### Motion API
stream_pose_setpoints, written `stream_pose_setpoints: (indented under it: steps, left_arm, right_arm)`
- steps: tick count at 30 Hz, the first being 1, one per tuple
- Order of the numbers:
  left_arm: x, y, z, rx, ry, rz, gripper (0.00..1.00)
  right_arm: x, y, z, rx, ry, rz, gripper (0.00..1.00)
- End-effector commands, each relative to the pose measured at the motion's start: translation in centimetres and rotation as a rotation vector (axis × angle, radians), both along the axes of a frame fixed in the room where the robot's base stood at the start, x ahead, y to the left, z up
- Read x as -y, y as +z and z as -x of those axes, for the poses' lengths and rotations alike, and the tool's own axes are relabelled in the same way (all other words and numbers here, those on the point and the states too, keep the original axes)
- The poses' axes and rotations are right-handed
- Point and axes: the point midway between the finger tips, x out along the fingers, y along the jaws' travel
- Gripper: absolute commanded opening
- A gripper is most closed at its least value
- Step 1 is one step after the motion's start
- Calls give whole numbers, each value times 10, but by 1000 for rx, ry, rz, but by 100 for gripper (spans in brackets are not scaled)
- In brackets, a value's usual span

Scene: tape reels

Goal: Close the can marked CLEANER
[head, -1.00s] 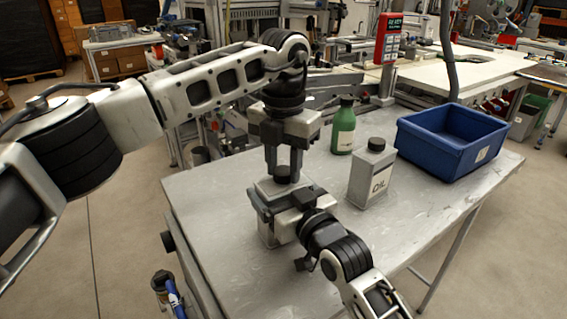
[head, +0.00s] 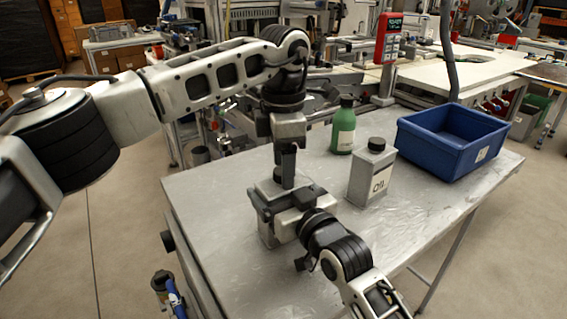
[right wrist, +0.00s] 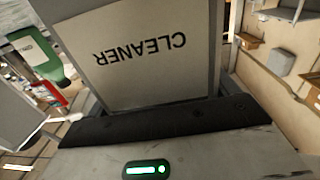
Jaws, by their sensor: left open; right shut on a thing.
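The CLEANER can (head: 266,231) is a grey metal can standing on the table, partly hidden behind my right gripper. Its label reads upside down in the right wrist view (right wrist: 150,82). My right gripper (head: 290,208) is shut on the can's body from the front right. My left gripper (head: 286,178) points straight down over the can's top, its fingers at the neck. It is open, seen nearly edge-on, and it hides the can's opening. I cannot tell whether a cap sits between the fingers.
A grey OIL can (head: 371,172) with a black cap stands right of the CLEANER can. A green bottle (head: 343,130) stands behind it, and a blue bin (head: 453,141) is at the table's right. The table (head: 225,210) is clear at its left and front.

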Motion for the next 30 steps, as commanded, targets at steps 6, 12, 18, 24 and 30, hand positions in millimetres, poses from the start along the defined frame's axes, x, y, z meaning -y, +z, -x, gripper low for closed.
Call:
stream_pose_setpoints:
  steps: [6, 12, 18, 24, 30]
  left_arm:
    - [1, 41, 0, 5, 1, 1, 58]
    - [1, 82, 0, 4, 1, 0, 58]
    - [1, 108, 0, 2, -1, 1, 58]
    - [0, 116, 0, 1, -1, 0, 58]
    - [0, 115, 0, 1, -2, 0, 58]
  right_arm:
    - [0, 0, 0, -1, 0, 1, 22]
    - [0, 0, 0, -1, 0, 1, 22]
    - [0, 0, 0, -1, 0, 1, 22]
    - [0, 0, 0, -1, 0, 1, 22]
    - [0, 0, 0, -1, 0, 1, 22]
